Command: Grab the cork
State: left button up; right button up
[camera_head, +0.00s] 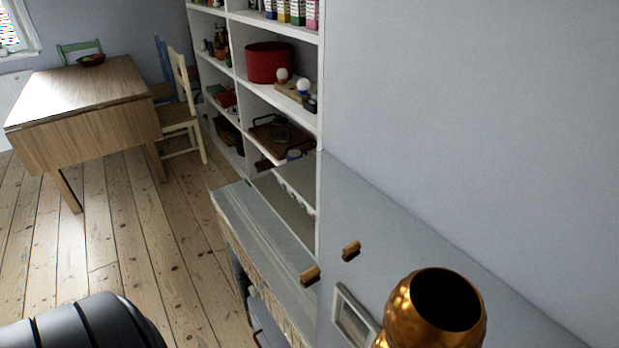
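Two small brown cork-like pieces show near the middle bottom of the head view. One cork-like piece (310,276) is at the edge of the pale grey surface. The other cork-like piece (351,250) is farther right and a little higher in the picture. They are too small to tell whether both are cork. Neither gripper is in view. A black rounded part at the bottom left appears to be mine and shows no fingers.
A golden bumpy vase (402,307) and a small framed item (354,322) are close to the pieces. White shelves (321,110) hold a red pot (268,62). A wooden table (85,90) and chairs stand at the left. Bare floorboards (115,235) are open between.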

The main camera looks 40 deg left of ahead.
aim_at(353, 248)
jog(key=l+u, duration=0.1)
jog(key=u, duration=0.95)
jog(key=j+z, duration=0.75)
jog(key=j, duration=0.2)
jog(key=j+z, duration=0.4)
jog(key=k+j+z, duration=0.15)
jog(key=j+z, duration=0.25)
jog(key=j, duration=0.15)
jog(key=k+j+z, duration=0.15)
jog(key=j+z, duration=0.2)
jog(key=k+j+z, duration=0.25)
jog(key=j+z, duration=0.15)
jog(key=k+j+z, duration=0.25)
jog(key=z, duration=0.15)
jog(key=k+j+z, duration=0.35)
jog(key=i+l, duration=0.05)
jog(key=l, duration=0.05)
